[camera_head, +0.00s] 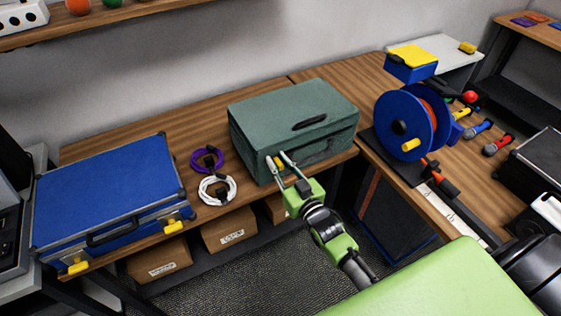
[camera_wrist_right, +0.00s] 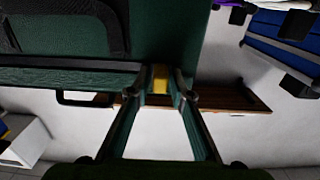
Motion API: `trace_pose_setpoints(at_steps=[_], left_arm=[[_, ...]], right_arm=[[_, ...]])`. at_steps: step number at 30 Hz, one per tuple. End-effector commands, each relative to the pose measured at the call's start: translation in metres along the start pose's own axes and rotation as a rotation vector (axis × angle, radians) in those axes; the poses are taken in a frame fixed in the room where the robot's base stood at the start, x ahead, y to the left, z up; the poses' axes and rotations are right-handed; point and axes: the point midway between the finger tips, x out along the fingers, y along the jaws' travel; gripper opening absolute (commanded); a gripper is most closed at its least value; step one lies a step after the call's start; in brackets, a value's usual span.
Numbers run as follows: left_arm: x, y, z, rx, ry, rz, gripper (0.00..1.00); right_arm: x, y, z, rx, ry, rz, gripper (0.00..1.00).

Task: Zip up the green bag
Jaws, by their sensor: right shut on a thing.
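The green bag (camera_head: 290,112) lies on the wooden table with a dark handle (camera_head: 310,121) on its top; it also fills the upper left of the right wrist view (camera_wrist_right: 165,30). A small yellow zip pull (camera_head: 277,162) is at its front-left corner and shows in the right wrist view (camera_wrist_right: 160,77). My right gripper (camera_head: 282,164) is shut on the yellow zip pull, with the fingertips on either side of it in the right wrist view (camera_wrist_right: 161,88). The fingers hide part of the bag's front corner. My left gripper is not in view.
A blue case (camera_head: 110,190) with yellow latches lies to the left. Purple (camera_head: 207,159) and white (camera_head: 217,189) cable coils lie between it and the bag. A blue cable reel (camera_head: 405,120) stands close on the right. Cardboard boxes (camera_head: 229,231) sit below the table.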

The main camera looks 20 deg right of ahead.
Motion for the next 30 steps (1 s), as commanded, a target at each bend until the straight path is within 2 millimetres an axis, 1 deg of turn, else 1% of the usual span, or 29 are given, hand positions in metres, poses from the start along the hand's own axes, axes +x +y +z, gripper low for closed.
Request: trace_pose_setpoints(at_steps=[1,2,3,10,14,17,24,27,30], left_arm=[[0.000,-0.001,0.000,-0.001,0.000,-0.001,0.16],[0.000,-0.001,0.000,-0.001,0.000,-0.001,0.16],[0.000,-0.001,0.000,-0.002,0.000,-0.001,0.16],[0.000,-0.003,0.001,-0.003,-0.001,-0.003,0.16],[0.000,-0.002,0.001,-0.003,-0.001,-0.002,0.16],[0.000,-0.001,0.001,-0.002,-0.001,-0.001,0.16],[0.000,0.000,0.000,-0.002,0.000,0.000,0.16],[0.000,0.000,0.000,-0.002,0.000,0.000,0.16],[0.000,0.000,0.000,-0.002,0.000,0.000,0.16]], right_arm=[[0.000,-0.004,0.001,0.003,0.000,-0.005,0.00],[0.000,-0.004,0.001,0.003,0.000,-0.005,0.28],[0.000,-0.004,0.001,0.003,0.000,-0.005,0.29],[-0.001,-0.002,0.001,0.003,-0.001,-0.004,0.29],[-0.007,-0.002,0.001,0.002,-0.002,-0.003,0.29],[-0.021,-0.002,0.002,0.002,-0.003,-0.003,0.29],[-0.071,-0.003,0.002,0.003,-0.005,-0.003,0.29],[-0.089,-0.003,0.002,0.003,-0.004,-0.004,0.29],[-0.104,-0.003,0.001,0.003,-0.003,-0.004,0.29]])
